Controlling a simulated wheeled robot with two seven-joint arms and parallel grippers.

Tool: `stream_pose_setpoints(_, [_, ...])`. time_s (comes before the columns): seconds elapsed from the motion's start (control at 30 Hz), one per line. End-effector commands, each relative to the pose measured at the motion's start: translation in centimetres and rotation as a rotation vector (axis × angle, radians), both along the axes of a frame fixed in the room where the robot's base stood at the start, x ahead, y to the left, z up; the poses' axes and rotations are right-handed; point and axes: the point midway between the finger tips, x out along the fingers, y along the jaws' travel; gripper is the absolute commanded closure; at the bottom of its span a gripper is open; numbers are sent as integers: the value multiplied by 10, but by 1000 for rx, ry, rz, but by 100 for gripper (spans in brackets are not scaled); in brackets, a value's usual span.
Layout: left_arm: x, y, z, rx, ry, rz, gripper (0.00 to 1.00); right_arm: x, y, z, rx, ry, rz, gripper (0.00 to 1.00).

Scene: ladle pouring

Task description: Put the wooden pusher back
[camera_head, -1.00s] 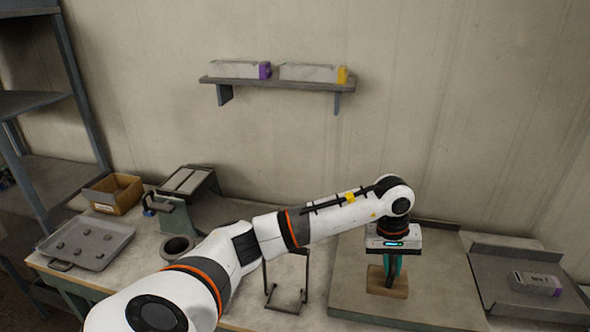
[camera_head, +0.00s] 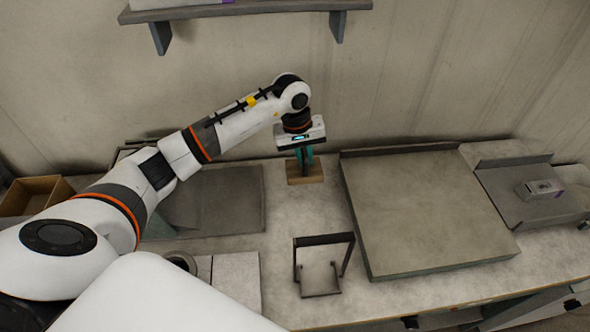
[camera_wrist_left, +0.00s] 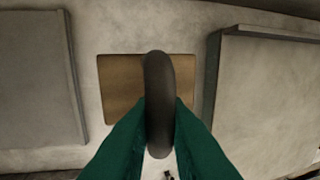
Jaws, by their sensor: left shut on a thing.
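The wooden pusher (camera_head: 306,177) is a brown wooden block with a dark handle on top. It is at the back of the table, between a dark flat plate and a raised grey board. My left gripper (camera_head: 306,155) is above the block, its green fingers shut on the handle. In the left wrist view the dark handle (camera_wrist_left: 158,95) stands between the green fingers (camera_wrist_left: 160,130), with the wooden base (camera_wrist_left: 120,85) beneath. I cannot tell whether the base touches the table. My right gripper is not in view.
The raised grey board (camera_head: 425,210) is right of the pusher, and the dark plate (camera_head: 225,200) is left. A dark metal stand (camera_head: 320,265) is in front. A grey tray (camera_head: 520,205) holding a small box (camera_head: 540,189) is far right. A wall shelf (camera_head: 250,12) hangs above.

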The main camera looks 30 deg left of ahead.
Motion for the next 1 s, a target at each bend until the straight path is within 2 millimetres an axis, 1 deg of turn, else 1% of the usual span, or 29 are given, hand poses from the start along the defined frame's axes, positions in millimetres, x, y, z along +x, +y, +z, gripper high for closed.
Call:
stream_pose_setpoints(0.03, [-1, -1, -7, -1, 5, 1, 100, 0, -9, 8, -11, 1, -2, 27])
stream_pose_setpoints(0.1, [-1, 0, -18, -1, 3, 1, 100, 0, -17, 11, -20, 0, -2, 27])
stream_pose_setpoints(0.2, [0, 0, -28, -1, 0, 2, 100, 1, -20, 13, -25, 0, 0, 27])
stream_pose_setpoints(0.27, [1, 0, -31, 0, -1, 2, 100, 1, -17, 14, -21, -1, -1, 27])
stream_pose_setpoints(0.37, [0, 0, -41, -1, 2, 2, 100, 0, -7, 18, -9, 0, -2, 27])
stream_pose_setpoints(0.53, [0, 0, -64, 0, 0, 2, 100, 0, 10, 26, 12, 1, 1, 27])
stream_pose_setpoints(0.67, [1, 1, -68, 1, -3, 1, 100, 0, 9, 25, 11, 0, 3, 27])
stream_pose_setpoints(0.9, [1, 1, -72, 2, -4, 1, 100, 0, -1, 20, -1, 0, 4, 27])
stream_pose_setpoints(0.93, [1, 1, -71, 2, -2, 1, 83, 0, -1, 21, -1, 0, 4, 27])
stream_pose_setpoints(1.0, [1, 1, -70, 2, -2, 1, 71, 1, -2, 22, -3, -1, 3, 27])
